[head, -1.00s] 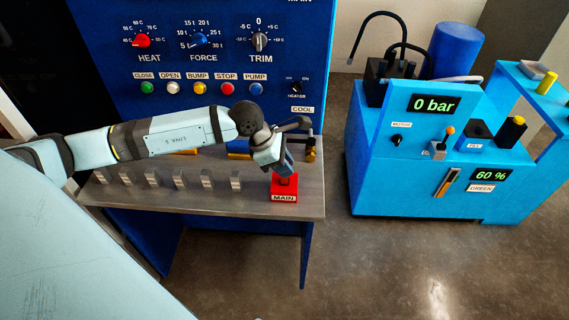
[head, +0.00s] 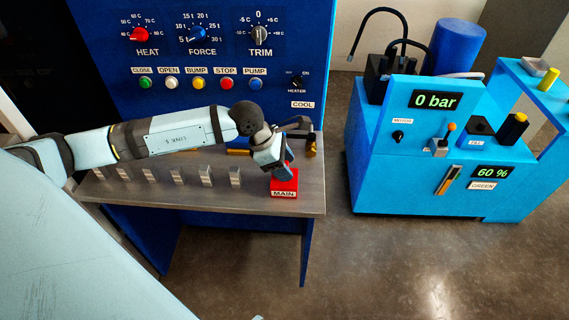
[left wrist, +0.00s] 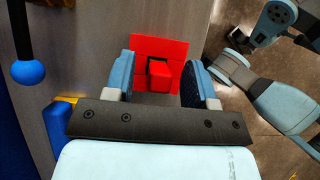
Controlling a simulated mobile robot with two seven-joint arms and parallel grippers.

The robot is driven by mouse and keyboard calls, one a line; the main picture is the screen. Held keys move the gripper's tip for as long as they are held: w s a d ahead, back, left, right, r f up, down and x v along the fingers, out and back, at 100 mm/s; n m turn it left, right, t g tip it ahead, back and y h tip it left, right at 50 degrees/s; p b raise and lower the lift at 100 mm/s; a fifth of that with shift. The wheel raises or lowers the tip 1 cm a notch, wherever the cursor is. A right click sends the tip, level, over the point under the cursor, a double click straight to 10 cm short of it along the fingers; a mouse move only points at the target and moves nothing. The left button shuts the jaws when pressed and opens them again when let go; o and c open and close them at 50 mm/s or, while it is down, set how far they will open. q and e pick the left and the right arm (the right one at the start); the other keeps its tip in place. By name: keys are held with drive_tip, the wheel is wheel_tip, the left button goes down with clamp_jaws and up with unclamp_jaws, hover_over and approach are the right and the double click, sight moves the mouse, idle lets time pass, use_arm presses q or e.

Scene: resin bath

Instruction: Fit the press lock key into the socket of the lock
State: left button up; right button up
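A red block labelled MAIN (head: 284,190) stands near the right end of the grey shelf. In the left wrist view it shows as a red plate (left wrist: 145,46) with a smaller raised red piece (left wrist: 159,73) on it. My left gripper (head: 284,171) is just above this block, pointing down. In the left wrist view its two fingers (left wrist: 160,85) are apart, with the raised red piece between them and gaps on both sides. I cannot make out a separate key or socket; the gripper partly hides the block's top in the head view.
The shelf (head: 235,198) carries a row of several small grey blocks (head: 206,175) left of the red block. A small brass item (head: 311,150) is at the back right. A blue ball knob (left wrist: 28,72) is at left in the wrist view. A blue pump unit (head: 375,185) stands right.

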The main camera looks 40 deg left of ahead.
drive_tip(key=shift+f, duration=0.15)
use_arm(q)
drive_tip(key=shift+a+r, duration=0.1)
drive_tip(key=shift+r, duration=0.1)
drive_tip(key=v, duration=1.3)
drive_tip(key=shift+s+r, duration=0.15)
drive_tip(key=shift+s, duration=0.05)
use_arm(e)
drive_tip(key=shift+a+r+g, duration=0.2)
drive_tip(key=shift+r+g, duration=0.1)
drive_tip(key=shift+r, duration=0.15)
use_arm(q)
drive_tip(key=shift+a, duration=0.1)
use_arm(e)
drive_tip(key=shift+w, duration=0.1)
use_arm(q)
wheel_tip(320, 180, up, 12)
drive_tip(key=p, duration=0.5)
drive_tip(key=shift+p, duration=0.35)
use_arm(e)
wheel_tip(320, 180, up, 6)
drive_tip(key=shift+f, duration=0.1)
